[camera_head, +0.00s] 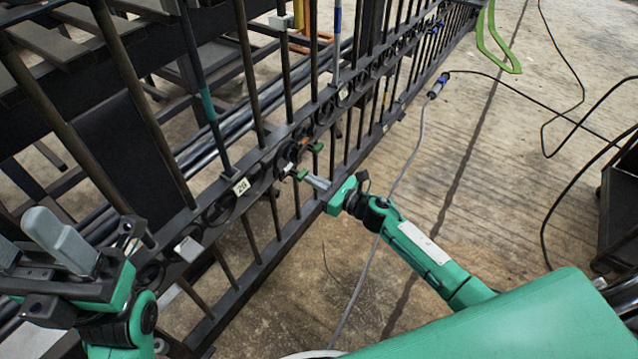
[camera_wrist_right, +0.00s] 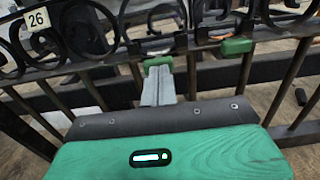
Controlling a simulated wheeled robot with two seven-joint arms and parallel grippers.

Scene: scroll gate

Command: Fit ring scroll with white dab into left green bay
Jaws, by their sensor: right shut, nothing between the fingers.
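My right gripper (camera_head: 311,181) is shut and empty, its grey fingers pointing at the black gate. In the right wrist view its fingertips (camera_wrist_right: 158,75) are at the left green block (camera_wrist_right: 158,62), touching or very close. This left green block also shows in the head view (camera_head: 298,175). A second green block (camera_head: 317,147) sits farther along the same rail. A dark ring-shaped scroll (camera_head: 289,154) is at the rail by the two blocks, with a small white spot near its lower edge. How fully it is seated is unclear. My left gripper (camera_head: 36,248) is open and empty at lower left.
The gate's bars and scroll row (camera_head: 232,203) run diagonally across the view. A cable (camera_head: 400,170) crosses the floor behind my right arm. The floor (camera_head: 490,180) at right is mostly open.

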